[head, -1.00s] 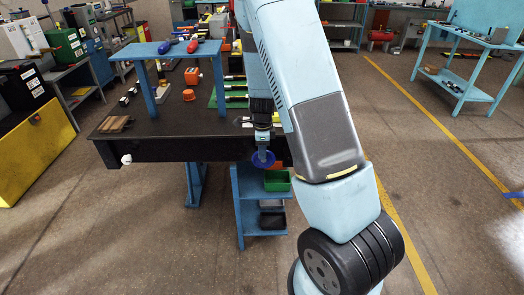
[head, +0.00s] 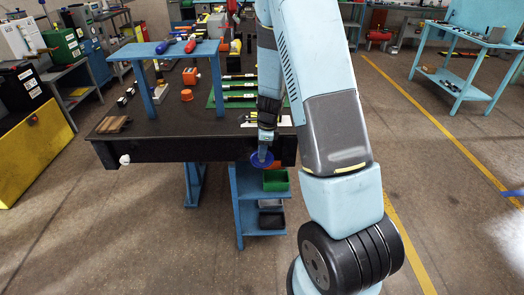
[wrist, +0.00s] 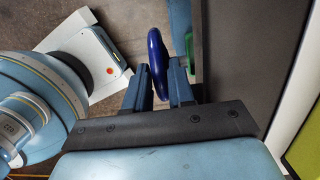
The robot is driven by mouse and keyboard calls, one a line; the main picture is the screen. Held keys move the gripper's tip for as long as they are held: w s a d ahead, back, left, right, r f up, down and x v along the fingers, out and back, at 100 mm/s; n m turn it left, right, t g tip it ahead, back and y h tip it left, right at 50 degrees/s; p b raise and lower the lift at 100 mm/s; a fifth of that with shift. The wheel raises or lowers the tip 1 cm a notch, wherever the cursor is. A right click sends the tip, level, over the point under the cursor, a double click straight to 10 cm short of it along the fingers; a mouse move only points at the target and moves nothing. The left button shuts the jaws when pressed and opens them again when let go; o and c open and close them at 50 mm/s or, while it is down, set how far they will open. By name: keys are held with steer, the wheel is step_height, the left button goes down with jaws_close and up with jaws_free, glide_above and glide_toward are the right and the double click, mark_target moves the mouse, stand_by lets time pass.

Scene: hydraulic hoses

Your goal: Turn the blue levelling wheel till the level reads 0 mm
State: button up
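The blue levelling wheel (head: 262,160) is at the front edge of the dark bench, right of its middle. In the wrist view the wheel (wrist: 157,60) shows nearly edge-on, its near rim between my two fingers. My gripper (head: 265,146) comes down on the wheel from above, slightly tilted.
The dark bench (head: 150,137) carries a blue raised stand (head: 150,52), an orange cap (head: 187,95) and hoses on a green mat. Below the wheel is a blue shelf with a green bin (head: 275,180).

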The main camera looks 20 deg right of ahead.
steer(key=shift+o, duration=0.2)
steer(key=shift+r, duration=0.15)
step_height(320, 180, up, 13)
steer(key=d, duration=0.2)
steer(key=shift+s+r, duration=0.15)
steer(key=shift+s, duration=0.1)
steer(key=shift+a, duration=0.1)
